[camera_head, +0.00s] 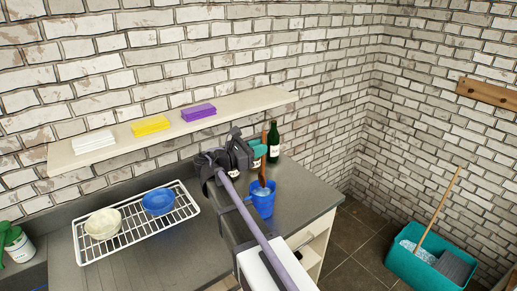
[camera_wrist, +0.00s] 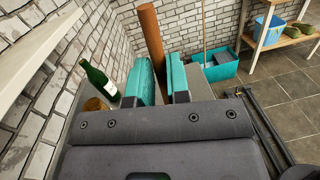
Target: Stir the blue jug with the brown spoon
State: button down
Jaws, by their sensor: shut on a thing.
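The blue jug (camera_head: 264,208) stands upright on the dark counter near its right end. The brown spoon (camera_head: 263,171) is held nearly upright, with its lower end at the jug's mouth, seemingly inside it. The jug wall hides how deep the spoon reaches. My gripper (camera_head: 260,150) is above the jug, its teal fingers shut on the spoon's handle. In the wrist view the brown handle (camera_wrist: 150,38) rises between the two teal fingers (camera_wrist: 162,80). The jug is not visible in the wrist view.
A green bottle (camera_head: 274,143) stands behind the jug, with an amber jar (camera_wrist: 97,104) near it. A wire rack (camera_head: 85,248) with a cream bowl (camera_head: 103,224) and a blue bowl (camera_head: 158,202) is at left. A shelf (camera_head: 110,146) with folded cloths hangs above.

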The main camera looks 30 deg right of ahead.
aim_at(262, 172)
notch_tip(262, 172, down, 11)
jog(key=w+b, duration=0.1)
jog(key=b, duration=0.8)
jog(key=shift+d+r+b, duration=0.2)
jog(key=shift+b, duration=0.2)
jog(key=shift+a, duration=0.1)
jog(key=shift+s, duration=0.25)
jog(key=shift+w, duration=0.3)
jog(key=shift+s, duration=0.1)
